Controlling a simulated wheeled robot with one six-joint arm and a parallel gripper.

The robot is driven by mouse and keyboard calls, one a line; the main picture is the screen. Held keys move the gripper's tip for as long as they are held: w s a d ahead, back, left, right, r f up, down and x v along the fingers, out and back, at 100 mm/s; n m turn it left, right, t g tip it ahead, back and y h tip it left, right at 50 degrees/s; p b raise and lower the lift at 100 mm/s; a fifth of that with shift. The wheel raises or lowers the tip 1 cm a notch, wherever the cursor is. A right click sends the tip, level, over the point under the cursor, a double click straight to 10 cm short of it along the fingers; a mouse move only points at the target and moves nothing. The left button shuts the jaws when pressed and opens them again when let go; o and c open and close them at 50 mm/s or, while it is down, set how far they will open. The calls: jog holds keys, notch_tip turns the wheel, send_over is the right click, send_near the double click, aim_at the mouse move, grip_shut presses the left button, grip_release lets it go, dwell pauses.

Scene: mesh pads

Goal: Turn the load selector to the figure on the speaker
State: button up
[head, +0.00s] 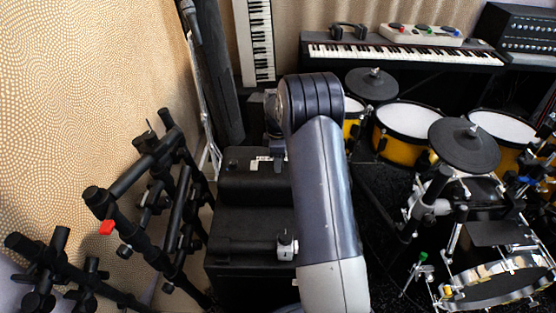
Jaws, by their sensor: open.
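The speaker (235,225) is a black cabinet standing left of the middle, with a smaller black box (240,180) on top of it. A small white label shows on the upper box. My arm crosses in front of the right side of both and hides part of them. I cannot make out the load selector or its figures. My gripper (277,155) is small and partly hidden beside my arm, by the upper box's back right. It is open, and I see nothing held in it. I cannot tell whether it touches the box.
Black rack stands (150,200) crowd the left by the patterned wall. A drum kit with yellow drums (400,150) fills the right. A keyboard (400,52) stands at the back, another keyboard (256,45) upright by the wall. Little free room shows around the speaker.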

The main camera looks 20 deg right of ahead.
jog(key=c, duration=1)
jog(key=shift+o, duration=0.2)
jog(key=shift+m+p, duration=0.3)
jog(key=shift+m, duration=0.1)
jog(key=m+p, duration=0.2)
jog(key=m, duration=0.1)
jog(key=shift+r+m, duration=0.1)
jog(key=shift+m, duration=0.3)
jog(key=m+p, duration=0.1)
jog(key=m, duration=0.4)
jog(key=shift+w+d, duration=0.1)
jog(key=m+p, duration=0.1)
jog(key=m, duration=0.4)
jog(key=shift+m, duration=0.4)
jog(key=m, duration=0.4)
jog(key=shift+d+p, duration=0.1)
jog(key=shift+p, duration=0.25)
jog(key=shift+m, duration=0.4)
